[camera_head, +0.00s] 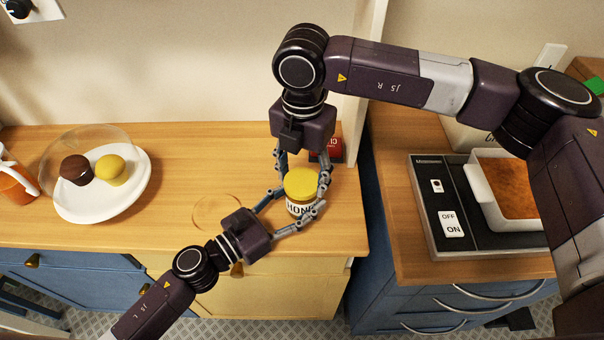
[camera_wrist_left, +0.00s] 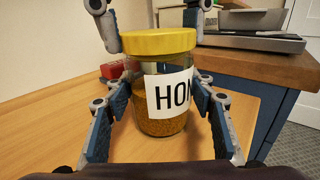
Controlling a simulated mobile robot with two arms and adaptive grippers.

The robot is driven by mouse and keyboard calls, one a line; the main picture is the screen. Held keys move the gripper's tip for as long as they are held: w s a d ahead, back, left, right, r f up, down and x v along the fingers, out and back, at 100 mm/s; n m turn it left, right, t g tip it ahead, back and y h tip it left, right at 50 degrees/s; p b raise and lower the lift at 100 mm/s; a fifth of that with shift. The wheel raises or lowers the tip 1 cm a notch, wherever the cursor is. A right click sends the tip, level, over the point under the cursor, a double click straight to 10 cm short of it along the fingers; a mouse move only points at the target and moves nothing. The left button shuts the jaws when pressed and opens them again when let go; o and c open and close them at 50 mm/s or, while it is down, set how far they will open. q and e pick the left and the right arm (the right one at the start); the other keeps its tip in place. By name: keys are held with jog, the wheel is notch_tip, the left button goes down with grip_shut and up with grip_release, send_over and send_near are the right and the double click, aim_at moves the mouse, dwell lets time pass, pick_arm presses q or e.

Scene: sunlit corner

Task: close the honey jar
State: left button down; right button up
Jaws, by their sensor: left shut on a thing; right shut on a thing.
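The honey jar (camera_head: 297,208) stands upright on the wooden counter, close to its right end. It is glass with a white label and amber contents, as the left wrist view (camera_wrist_left: 165,110) shows. A yellow lid (camera_head: 300,182) sits on its top and looks level; whether it is screwed tight I cannot tell. My left gripper (camera_head: 290,211) is shut around the jar's body from the front left, its fingers on both sides in the left wrist view (camera_wrist_left: 165,122). My right gripper (camera_head: 301,183) comes from above, shut on the lid, with fingertips beside it (camera_wrist_left: 158,38).
A white plate (camera_head: 75,209) with two muffins and a clear dome is at left. A red box (camera_head: 326,150) stands behind the jar. A dark appliance (camera_head: 430,215) with a white baking dish (camera_head: 482,190) is on the right counter. A gap separates the counters.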

jog(key=m, duration=0.6)
jog(key=shift+m, duration=0.4)
jog(key=m, duration=0.5)
jog(key=o, duration=0.9)
jog(key=shift+c, duration=0.2)
jog(key=shift+s+r, duration=0.1)
jog(key=shift+r, duration=2.2)
jog(key=shift+c, duration=0.5)
